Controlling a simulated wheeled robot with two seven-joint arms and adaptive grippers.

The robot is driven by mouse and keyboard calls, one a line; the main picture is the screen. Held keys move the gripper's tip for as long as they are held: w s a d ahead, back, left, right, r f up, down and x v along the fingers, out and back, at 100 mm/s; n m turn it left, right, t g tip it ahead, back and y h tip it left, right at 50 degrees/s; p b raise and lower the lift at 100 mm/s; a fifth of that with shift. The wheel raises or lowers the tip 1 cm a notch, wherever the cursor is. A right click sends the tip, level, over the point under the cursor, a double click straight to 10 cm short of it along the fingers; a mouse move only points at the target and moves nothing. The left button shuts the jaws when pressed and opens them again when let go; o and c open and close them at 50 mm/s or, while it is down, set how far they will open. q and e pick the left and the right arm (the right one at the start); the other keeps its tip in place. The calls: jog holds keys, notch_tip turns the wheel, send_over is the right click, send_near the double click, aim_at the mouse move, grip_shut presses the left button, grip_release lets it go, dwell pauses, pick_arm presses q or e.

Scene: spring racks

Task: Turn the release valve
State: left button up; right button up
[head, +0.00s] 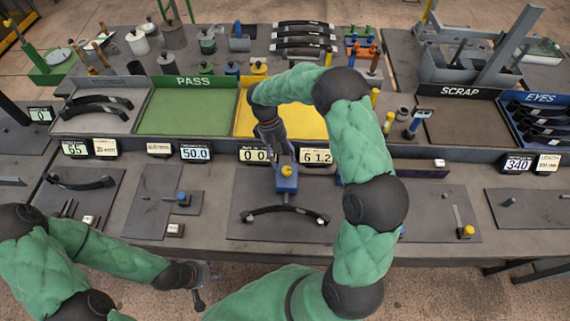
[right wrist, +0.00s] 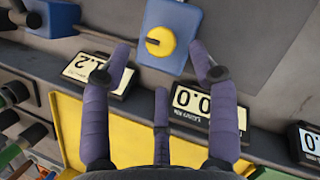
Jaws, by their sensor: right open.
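A yellow round knob (head: 287,170), which looks like the release valve, sits on a blue block (head: 286,186) on the bench. In the right wrist view the knob (right wrist: 160,41) is on the face of the blue block (right wrist: 170,20). My right gripper (head: 281,150) is just behind the block. In the right wrist view its fingers (right wrist: 166,68) are spread and empty. The two outer fingertips are on either side of the knob, apart from it; actual contact is not visible. My left gripper (head: 203,284) is low at the bench's front edge, its fingers too small to judge.
A black curved spring (head: 284,211) lies in front of the block. Two displays (head: 258,156) (head: 316,157) stand behind it. The yellow tray (head: 245,125), green PASS tray (head: 187,112) and SCRAP tray (head: 462,122) are at the back. Plate space left of the block is clear.

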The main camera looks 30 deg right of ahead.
jog(key=v, duration=0.6)
jog(key=shift+r, duration=0.2)
jog(key=shift+w, duration=0.1)
